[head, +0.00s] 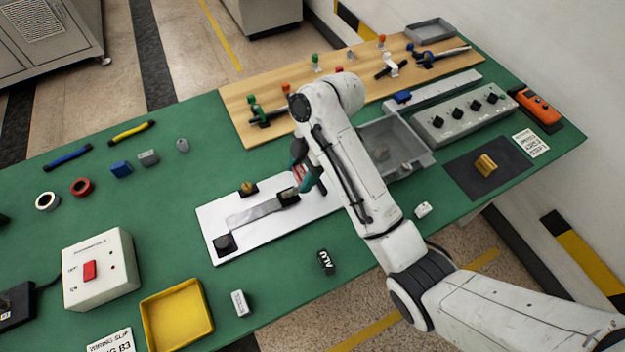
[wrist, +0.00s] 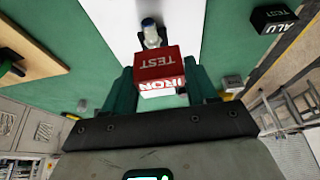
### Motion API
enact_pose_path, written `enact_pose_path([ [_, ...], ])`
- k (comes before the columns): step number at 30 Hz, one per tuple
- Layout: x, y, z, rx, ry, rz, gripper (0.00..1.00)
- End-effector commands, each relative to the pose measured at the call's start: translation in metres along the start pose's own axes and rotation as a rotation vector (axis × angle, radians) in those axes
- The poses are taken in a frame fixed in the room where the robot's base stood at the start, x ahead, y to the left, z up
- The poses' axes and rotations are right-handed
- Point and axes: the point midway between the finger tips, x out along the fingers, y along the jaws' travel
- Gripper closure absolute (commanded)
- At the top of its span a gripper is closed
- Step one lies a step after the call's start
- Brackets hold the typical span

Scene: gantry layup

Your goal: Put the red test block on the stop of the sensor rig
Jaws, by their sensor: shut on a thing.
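The red test block (wrist: 165,66), lettered TEST and IRON, is held between the two green fingers of my gripper (wrist: 163,88) in the wrist view. In the head view my gripper (head: 304,172) is over the right part of the sensor rig (head: 212,222), a white plate on the green table; only a bit of red shows there. The rig carries a grey strip (head: 255,213), a black block (head: 225,244) at its left end and another black part (head: 288,194) near my gripper. I cannot tell which is the stop, or whether the red block touches the rig.
A black ALU block (head: 326,261) lies in front of the rig. A yellow tray (head: 177,314) and a white switch box (head: 100,270) stand at the left front. A grey bin (head: 424,160) is right of my arm. A wooden board (head: 237,100) with fittings lies behind.

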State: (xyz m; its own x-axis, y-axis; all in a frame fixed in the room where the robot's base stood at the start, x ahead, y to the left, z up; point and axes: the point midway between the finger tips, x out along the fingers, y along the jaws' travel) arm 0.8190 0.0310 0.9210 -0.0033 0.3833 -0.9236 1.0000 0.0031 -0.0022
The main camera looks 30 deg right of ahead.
Motion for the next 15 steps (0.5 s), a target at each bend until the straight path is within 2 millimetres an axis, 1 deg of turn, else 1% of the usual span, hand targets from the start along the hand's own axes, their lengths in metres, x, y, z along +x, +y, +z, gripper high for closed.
enact_pose_path([
  [1,0.003,0.002,0.009,0.005,0.000,0.000,0.93],
  [4,0.011,0.004,0.024,0.003,0.000,0.001,0.93],
  [11,0.020,0.007,0.040,0.002,0.000,0.003,0.93],
  [12,0.022,0.008,0.044,0.003,0.000,0.002,0.93],
  [15,0.035,0.007,0.049,0.003,-0.001,0.000,0.93],
])
